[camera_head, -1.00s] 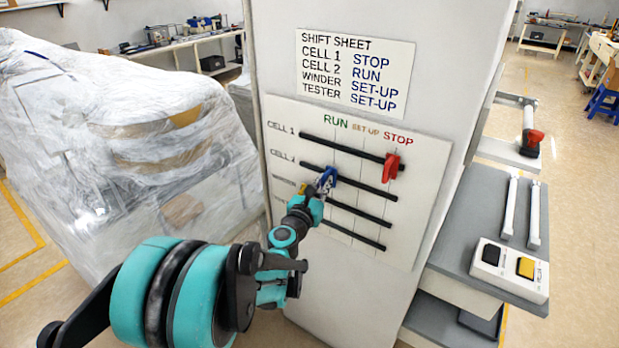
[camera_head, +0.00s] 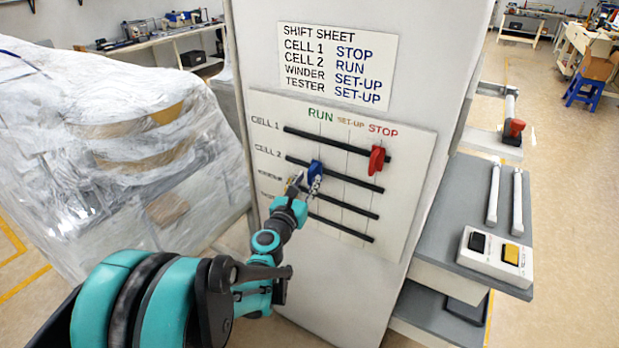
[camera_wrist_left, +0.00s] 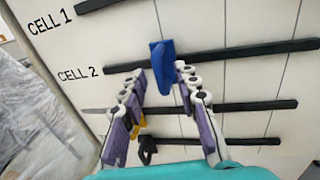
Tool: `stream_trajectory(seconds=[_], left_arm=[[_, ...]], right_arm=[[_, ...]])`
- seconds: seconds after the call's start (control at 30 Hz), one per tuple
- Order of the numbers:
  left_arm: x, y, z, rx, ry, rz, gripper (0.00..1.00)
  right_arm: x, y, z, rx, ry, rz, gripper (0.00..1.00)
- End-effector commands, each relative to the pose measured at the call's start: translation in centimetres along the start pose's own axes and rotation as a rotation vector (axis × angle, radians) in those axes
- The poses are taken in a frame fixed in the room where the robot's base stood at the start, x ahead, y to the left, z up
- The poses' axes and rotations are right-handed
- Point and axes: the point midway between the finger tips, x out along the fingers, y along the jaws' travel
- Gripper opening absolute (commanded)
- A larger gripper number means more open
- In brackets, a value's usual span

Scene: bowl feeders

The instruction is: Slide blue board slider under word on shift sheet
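The blue slider (camera_head: 315,171) is on the CELL 2 bar of the white board (camera_head: 410,150), below the green word RUN (camera_head: 320,114). The shift sheet (camera_head: 336,65) above reads RUN for CELL 2. My left gripper (camera_head: 305,187) is at the slider. In the left wrist view my left gripper (camera_wrist_left: 160,75) has its fingers apart, with the blue slider (camera_wrist_left: 161,65) between and just beyond the tips, nearer the right finger. Whether a finger touches it is unclear. My right gripper is not in view.
A red slider (camera_head: 376,160) is under STOP on the CELL 1 bar. Yellow (camera_wrist_left: 138,126) and black (camera_wrist_left: 147,149) sliders are on the lower bars, near my left fingers. A grey shelf (camera_head: 450,225) with a switch box (camera_head: 495,257) stands right; a plastic-wrapped machine (camera_head: 110,150) stands left.

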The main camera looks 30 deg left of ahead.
Motion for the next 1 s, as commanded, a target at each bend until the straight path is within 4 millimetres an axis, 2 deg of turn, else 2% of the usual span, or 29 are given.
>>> stream_trajectory(seconds=[0.2, 0.4, 0.6, 1.0], left_arm=[[-5.0, 0.1, 0.0, 0.0, 0.0, 0.002, 0.31], [-8.3, 0.0, 0.0, 0.0, 0.0, 0.001, 0.31], [-9.4, 0.0, -0.1, 0.0, 0.0, 0.0, 0.31], [-9.4, 0.0, 0.0, 0.0, 0.0, -0.001, 0.31]], right_arm=[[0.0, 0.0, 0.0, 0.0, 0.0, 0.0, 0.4], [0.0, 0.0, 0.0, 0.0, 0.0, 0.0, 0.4], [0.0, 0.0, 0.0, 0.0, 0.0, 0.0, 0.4], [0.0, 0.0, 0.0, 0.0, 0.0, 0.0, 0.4]])
